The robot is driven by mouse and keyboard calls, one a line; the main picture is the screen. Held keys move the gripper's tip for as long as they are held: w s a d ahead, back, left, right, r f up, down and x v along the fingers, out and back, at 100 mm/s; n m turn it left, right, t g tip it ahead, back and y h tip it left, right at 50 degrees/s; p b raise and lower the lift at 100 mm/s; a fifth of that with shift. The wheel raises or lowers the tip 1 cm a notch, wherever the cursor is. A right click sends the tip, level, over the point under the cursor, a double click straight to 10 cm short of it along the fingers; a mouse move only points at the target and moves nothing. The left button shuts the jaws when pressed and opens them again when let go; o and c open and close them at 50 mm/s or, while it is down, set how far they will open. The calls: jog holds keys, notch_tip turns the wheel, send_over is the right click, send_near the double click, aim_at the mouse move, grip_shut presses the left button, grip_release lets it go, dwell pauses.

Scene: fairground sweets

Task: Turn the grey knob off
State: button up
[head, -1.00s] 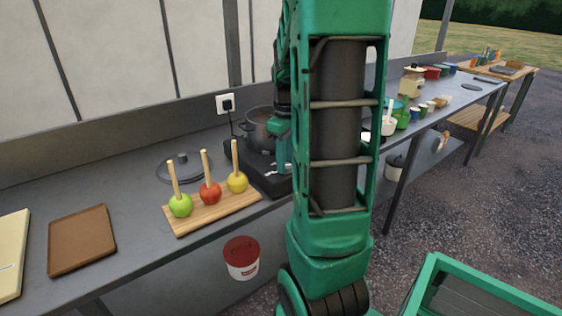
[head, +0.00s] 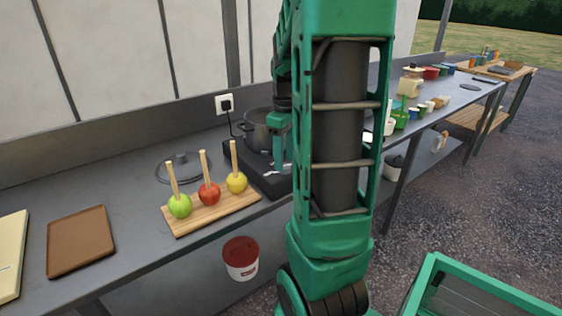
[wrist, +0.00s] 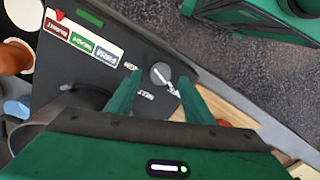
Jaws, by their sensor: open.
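The grey knob (wrist: 160,73) is a round dial with a white pointer line on the black hob (wrist: 65,75), seen in the wrist view. Small white labels are printed beside it, too small to read surely. My gripper (wrist: 159,78) is open, with one green finger on each side of the knob in the picture. I cannot tell whether either finger touches it. In the head view my gripper (head: 279,150) is at the hob (head: 262,177), in front of the dark pot (head: 257,130).
A wooden board (head: 205,214) with three toffee apples lies left of the hob, and a lid (head: 180,168) lies behind it. A socket with a plug (head: 226,104) is on the wall. Bottles and cups (head: 415,110) stand farther right on the counter.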

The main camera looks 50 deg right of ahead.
notch_tip(320, 180, up, 9)
dwell(0.3)
dwell(0.5)
jog(key=s+a+f+m, duration=0.4)
jog(key=s+a, duration=0.3)
jog(key=a, duration=0.1)
jog(key=s+a+f+m, duration=0.4)
jog(key=s+a, duration=0.3)
jog(key=a, duration=0.2)
jog(key=shift+s+f, duration=0.2)
jog(key=shift+f, duration=0.35)
jog(key=shift+a, duration=0.1)
jog(key=shift+w+f, duration=0.25)
jog(key=shift+w, duration=0.4)
